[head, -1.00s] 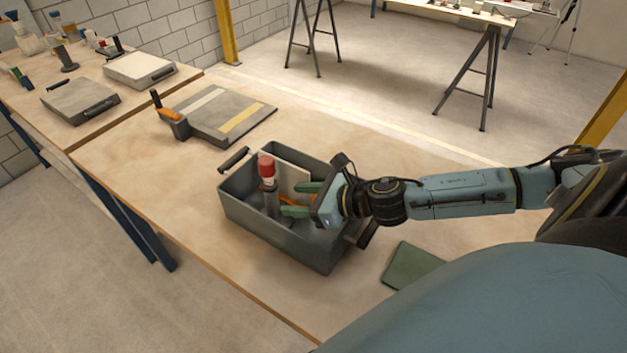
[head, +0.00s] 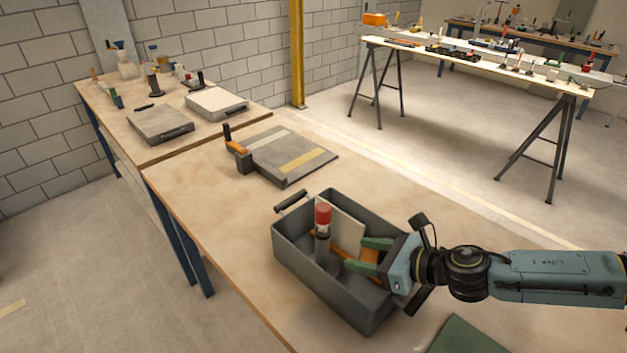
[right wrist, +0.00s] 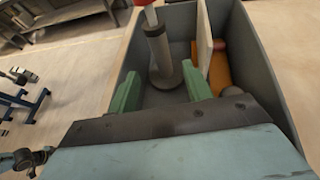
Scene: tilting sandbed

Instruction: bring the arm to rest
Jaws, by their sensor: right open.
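My right gripper (head: 368,254) is open, with its green fingers above or just inside the grey bin (head: 300,267). A red-capped grey cylinder (head: 323,236) stands in the bin, just left of the fingertips. In the right wrist view the cylinder (right wrist: 160,55) stands upright ahead of the two fingers, which appear apart and not closed on it. A pale board (head: 342,217) leans in the bin, with orange things (head: 347,249) beside it, partly hidden. My left gripper is out of view.
The bin stands on a long wooden table (head: 215,205). A flat grey board with a yellow strip (head: 290,156) lies behind it, and a green mat (head: 468,335) in front. Grey cases (head: 160,124) and bottles stand on the far table. A trestle table (head: 480,65) is at the back.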

